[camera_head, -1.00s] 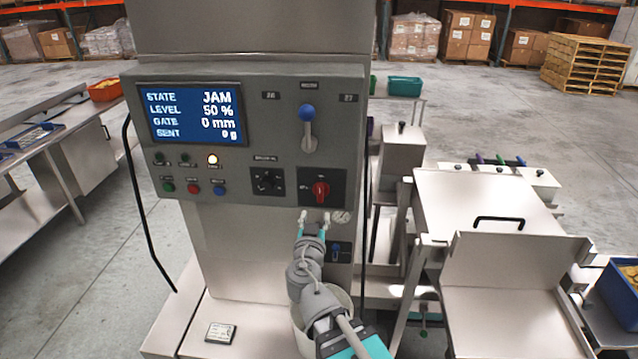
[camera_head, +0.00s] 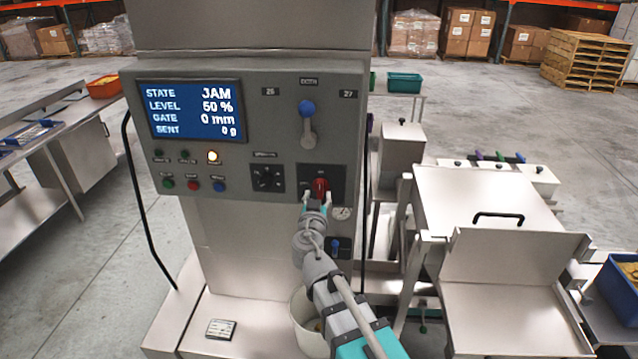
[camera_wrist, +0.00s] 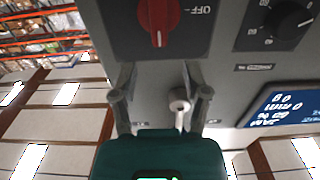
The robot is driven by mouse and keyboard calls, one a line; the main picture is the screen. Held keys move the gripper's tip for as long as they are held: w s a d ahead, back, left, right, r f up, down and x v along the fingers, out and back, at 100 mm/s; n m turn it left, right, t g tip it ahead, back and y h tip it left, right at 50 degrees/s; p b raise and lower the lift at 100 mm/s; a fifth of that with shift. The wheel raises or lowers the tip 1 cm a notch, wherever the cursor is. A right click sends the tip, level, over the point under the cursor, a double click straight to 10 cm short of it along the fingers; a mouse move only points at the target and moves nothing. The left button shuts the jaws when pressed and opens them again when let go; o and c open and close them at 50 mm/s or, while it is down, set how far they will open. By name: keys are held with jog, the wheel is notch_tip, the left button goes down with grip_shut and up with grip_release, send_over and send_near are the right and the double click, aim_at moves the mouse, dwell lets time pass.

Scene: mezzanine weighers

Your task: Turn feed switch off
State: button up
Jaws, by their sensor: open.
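The feed switch is a red rotary knob (camera_head: 320,187) on a dark plate at the lower right of the grey control panel (camera_head: 250,95). In the wrist view the knob (camera_wrist: 158,18) is at the top edge, with the picture upside down. Its white mark points down there, towards the panel's upper side, while the OFF label (camera_wrist: 200,10) lies to the side. My gripper (camera_head: 316,197) is open and empty, its fingertips at the knob's lower edge in the head view. Whether they touch the knob I cannot tell. Both fingers (camera_wrist: 160,80) also show in the wrist view.
The screen (camera_head: 195,112) reads JAM, level 50 %, gate 0 mm. A blue-topped lever (camera_head: 307,122) sits above the knob, and a black dial (camera_head: 266,178) to its left. A small gauge (camera_head: 341,213) and blue switch (camera_head: 335,246) are below. A white bucket (camera_head: 305,325) stands beneath.

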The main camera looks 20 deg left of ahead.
aim_at(320, 184)
jog(key=x, duration=0.6)
jog(key=shift+w+a, duration=0.1)
jog(key=shift+w, duration=0.2)
jog(key=shift+s, duration=0.1)
grip_shut()
